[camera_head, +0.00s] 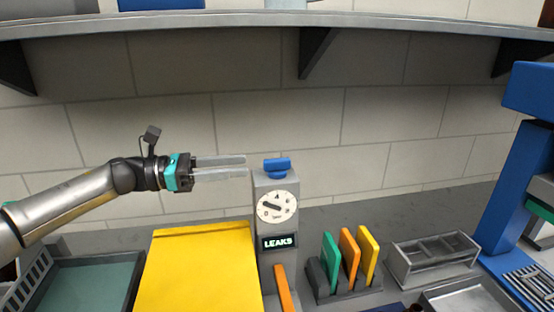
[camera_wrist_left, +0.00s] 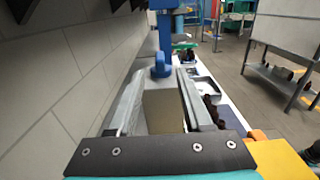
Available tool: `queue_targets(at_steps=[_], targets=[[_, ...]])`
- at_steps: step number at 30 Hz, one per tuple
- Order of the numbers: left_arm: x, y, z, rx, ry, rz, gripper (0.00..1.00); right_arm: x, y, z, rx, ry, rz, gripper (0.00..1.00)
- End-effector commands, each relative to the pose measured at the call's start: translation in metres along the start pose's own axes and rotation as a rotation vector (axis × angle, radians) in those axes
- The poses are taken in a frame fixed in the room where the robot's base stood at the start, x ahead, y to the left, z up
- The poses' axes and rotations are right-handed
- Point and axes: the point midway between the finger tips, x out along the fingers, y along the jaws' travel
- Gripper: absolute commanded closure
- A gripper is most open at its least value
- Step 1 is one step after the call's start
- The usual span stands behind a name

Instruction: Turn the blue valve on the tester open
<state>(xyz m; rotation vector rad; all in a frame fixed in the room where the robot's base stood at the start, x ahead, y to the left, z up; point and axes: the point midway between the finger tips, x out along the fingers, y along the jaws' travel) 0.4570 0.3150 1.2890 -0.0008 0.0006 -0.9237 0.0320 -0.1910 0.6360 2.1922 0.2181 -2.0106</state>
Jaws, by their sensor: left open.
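The grey tester (camera_head: 262,239) stands on the bench by the wall. It has a round white dial (camera_head: 277,206) and a dark label reading LEAKS. The blue valve (camera_head: 276,167) sits on top of the tester. It also shows in the left wrist view (camera_wrist_left: 161,68), straight ahead, in line with the space between the fingers. My left gripper (camera_head: 247,166) is open, pointing right, with its fingertips a little left of the valve. A gap shows between them in the head view, and nothing is held. My right gripper is out of view.
A yellow block or box (camera_head: 197,270) stands left of the tester, beside a teal-lined tray (camera_head: 88,285). A shelf (camera_head: 220,20) runs overhead.

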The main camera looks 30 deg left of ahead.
Motion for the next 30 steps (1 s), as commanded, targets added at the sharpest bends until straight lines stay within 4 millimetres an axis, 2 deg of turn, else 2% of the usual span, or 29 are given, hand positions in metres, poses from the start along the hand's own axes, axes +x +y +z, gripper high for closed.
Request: queue_targets(at_steps=[18, 24, 30], targets=[[0.079, 0.000, 0.003, 0.000, -0.003, -0.001, 0.50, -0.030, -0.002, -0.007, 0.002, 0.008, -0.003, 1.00], [0.089, 0.000, 0.001, 0.001, 0.000, -0.001, 0.50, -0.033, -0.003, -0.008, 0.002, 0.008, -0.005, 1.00], [0.090, 0.000, 0.000, 0.001, 0.001, -0.001, 0.50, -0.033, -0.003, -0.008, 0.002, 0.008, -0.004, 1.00]])
